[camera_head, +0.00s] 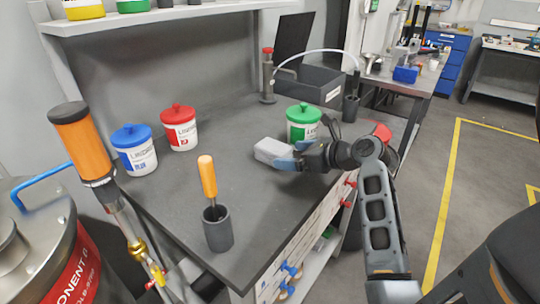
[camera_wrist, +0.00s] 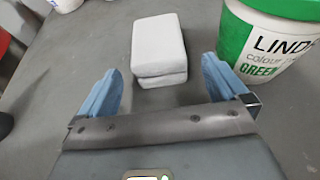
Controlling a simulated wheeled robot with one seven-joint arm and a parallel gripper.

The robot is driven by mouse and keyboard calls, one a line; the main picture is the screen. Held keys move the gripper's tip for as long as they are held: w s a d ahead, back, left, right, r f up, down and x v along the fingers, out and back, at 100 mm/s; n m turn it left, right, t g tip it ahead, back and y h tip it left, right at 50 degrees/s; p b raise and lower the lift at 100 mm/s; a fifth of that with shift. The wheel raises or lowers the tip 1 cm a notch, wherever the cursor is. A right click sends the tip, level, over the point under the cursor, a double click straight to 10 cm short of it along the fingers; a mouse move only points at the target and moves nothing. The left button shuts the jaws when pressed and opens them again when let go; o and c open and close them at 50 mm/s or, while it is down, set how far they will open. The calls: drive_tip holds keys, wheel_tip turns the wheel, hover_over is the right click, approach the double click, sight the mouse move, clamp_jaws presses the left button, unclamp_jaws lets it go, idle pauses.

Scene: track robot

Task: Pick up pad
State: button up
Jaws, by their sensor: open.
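The pad (camera_head: 272,151) is a pale grey-white, two-layered block lying on the dark workbench (camera_head: 270,195). In the wrist view the pad (camera_wrist: 159,48) lies ahead of my gripper, roughly between the lines of the two fingers. My gripper (camera_wrist: 166,85) is open, with blue fingers spread wider than the pad and nothing between them. In the head view my gripper (camera_head: 285,160) comes from the right, low over the bench by the pad's right end. Whether the fingertips overlap the pad's near end is hard to tell.
A green-lidded tub (camera_head: 303,122) stands close behind the pad, and near the right finger in the wrist view (camera_wrist: 265,40). Red (camera_head: 180,130) and blue (camera_head: 134,152) tubs stand to the left. A cup with an orange-handled tool (camera_head: 217,228) stands at the front.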

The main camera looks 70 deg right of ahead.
sight(278, 154)
drive_tip(key=x, duration=0.5)
drive_tip(key=shift+w+f, duration=0.1)
drive_tip(key=shift+w, duration=0.3)
drive_tip(key=shift+c, duration=0.2)
drive_tip(key=c, duration=1.1)
drive_tip(key=shift+o, duration=0.2)
wheel_tip(278, 154, up, 10)
drive_tip(key=shift+r+p, duration=0.1)
drive_tip(key=shift+p, duration=0.45)
drive_tip(key=shift+s, duration=0.1)
